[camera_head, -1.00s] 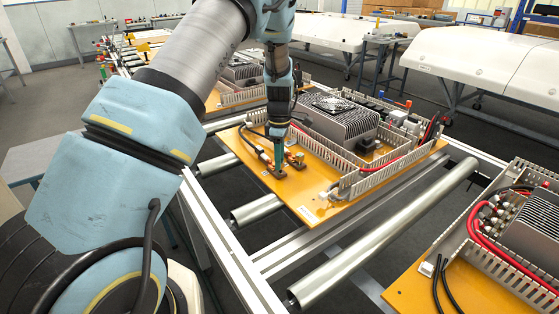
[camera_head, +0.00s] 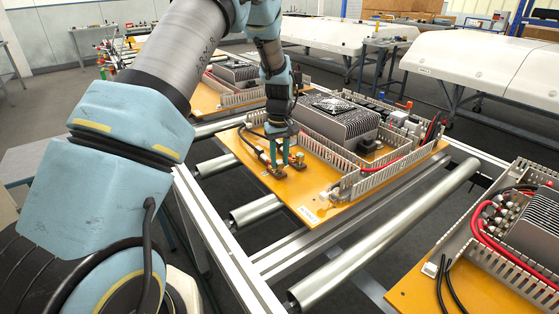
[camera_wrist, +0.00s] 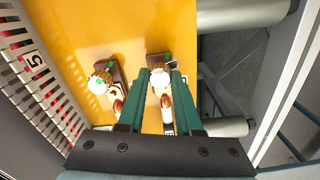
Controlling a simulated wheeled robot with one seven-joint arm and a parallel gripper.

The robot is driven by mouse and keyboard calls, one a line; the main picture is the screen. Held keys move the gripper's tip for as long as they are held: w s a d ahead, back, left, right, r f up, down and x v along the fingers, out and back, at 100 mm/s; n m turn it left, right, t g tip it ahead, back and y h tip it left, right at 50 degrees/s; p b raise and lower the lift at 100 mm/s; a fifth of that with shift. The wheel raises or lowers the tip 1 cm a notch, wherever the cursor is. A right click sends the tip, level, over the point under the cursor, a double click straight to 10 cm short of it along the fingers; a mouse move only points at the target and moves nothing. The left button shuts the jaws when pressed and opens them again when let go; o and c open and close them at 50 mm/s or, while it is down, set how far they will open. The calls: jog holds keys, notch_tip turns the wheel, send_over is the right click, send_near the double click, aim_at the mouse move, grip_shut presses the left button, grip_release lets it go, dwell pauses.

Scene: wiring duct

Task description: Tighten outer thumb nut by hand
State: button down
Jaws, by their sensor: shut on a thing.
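My gripper (camera_head: 280,165) points down at the orange board (camera_head: 318,177), over its front-left part. In the wrist view my gripper (camera_wrist: 162,74) has its two teal fingers on either side of the outer thumb nut (camera_wrist: 159,79), a brass nut with a pale top on a dark block near the board's edge. It is shut on that nut. A second, similar thumb nut (camera_wrist: 100,82) stands to the left on its own block, clear of the fingers. Copper-coloured cable lugs (camera_wrist: 166,102) lie at the posts. In the head view the fingers partly hide the nut.
A slotted grey wiring duct (camera_wrist: 32,68) runs along the left in the wrist view. A finned grey heatsink unit (camera_head: 340,122) stands on the board. Metal rollers (camera_head: 257,211) and rails flank the board. The board's front-left strip is mostly bare.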

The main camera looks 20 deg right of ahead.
jog(key=m, duration=0.6)
jog(key=shift+w+d+r+m, duration=0.1)
jog(key=shift+w+r+m, duration=0.1)
jog(key=shift+m, duration=0.1)
jog(key=m, duration=0.6)
jog(key=m+p, duration=0.1)
jog(key=m, duration=0.5)
jog(key=shift+r+m, duration=0.1)
jog(key=shift+m, duration=0.2)
jog(key=m+p, duration=0.1)
jog(key=m, duration=0.5)
jog(key=shift+m+p, duration=0.3)
jog(key=shift+p, duration=0.05)
jog(key=c, duration=0.9)
grip_release()
jog(key=o, duration=0.3)
jog(key=shift+s+f, duration=0.15)
jog(key=shift+f, duration=0.05)
